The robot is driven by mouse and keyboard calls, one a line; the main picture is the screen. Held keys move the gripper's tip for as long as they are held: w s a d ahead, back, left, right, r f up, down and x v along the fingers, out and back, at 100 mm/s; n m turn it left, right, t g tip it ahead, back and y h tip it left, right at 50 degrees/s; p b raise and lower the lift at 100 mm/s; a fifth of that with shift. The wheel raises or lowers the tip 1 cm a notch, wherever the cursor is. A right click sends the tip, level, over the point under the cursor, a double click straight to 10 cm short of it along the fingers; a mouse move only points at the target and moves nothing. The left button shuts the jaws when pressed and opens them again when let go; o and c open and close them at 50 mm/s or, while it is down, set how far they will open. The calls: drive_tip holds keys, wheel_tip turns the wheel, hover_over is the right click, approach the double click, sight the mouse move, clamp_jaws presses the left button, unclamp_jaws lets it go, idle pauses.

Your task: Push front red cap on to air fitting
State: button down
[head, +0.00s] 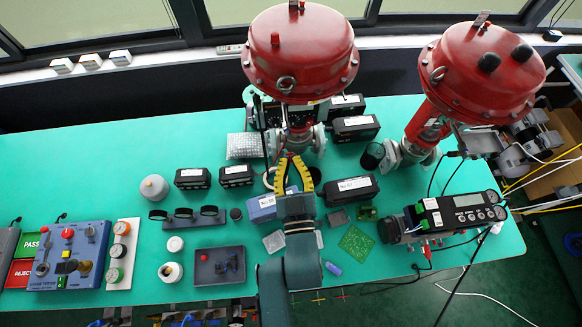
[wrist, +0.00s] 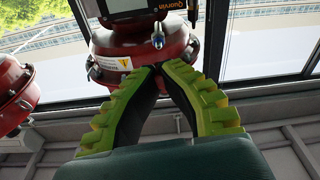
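My gripper (head: 291,158) is in front of the middle valve, with its yellow-green fingers pointing at it. In the wrist view my gripper (wrist: 157,68) has its fingertips together, with no object visible between them. The positioner (wrist: 138,8) shows at the top of the wrist view, cut off by the frame. A small metal fitting (wrist: 157,41) with a blue part hangs below it, just above the fingertips in the picture. In the head view the positioner (head: 298,116) is partly hidden. I cannot clearly identify the front red cap in either view.
Red valve actuators stand at the back middle (head: 300,55) and back right (head: 482,75). A dark tray (head: 220,282) holds small red and dark parts. Black boxes (head: 192,178) and a blue block (head: 262,209) lie around my arm. The green table (head: 100,165) is clear at far left.

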drive_tip(key=shift+w+a, duration=0.15)
drive_tip(key=shift+w, duration=1.05)
drive_tip(key=shift+w+a, duration=0.1)
drive_tip(key=shift+w, duration=1.1)
drive_tip(key=shift+w+a+b, duration=0.1)
drive_tip(key=shift+w+b, duration=0.4)
drive_tip(key=shift+w, duration=0.2)
drive_tip(key=c, duration=1.2)
unclamp_jaws()
drive_tip(key=shift+o, duration=0.2)
approach(287, 131)
drive_tip(key=s, duration=0.4)
drive_tip(key=shift+s+f, duration=0.1)
drive_tip(key=shift+f, duration=0.1)
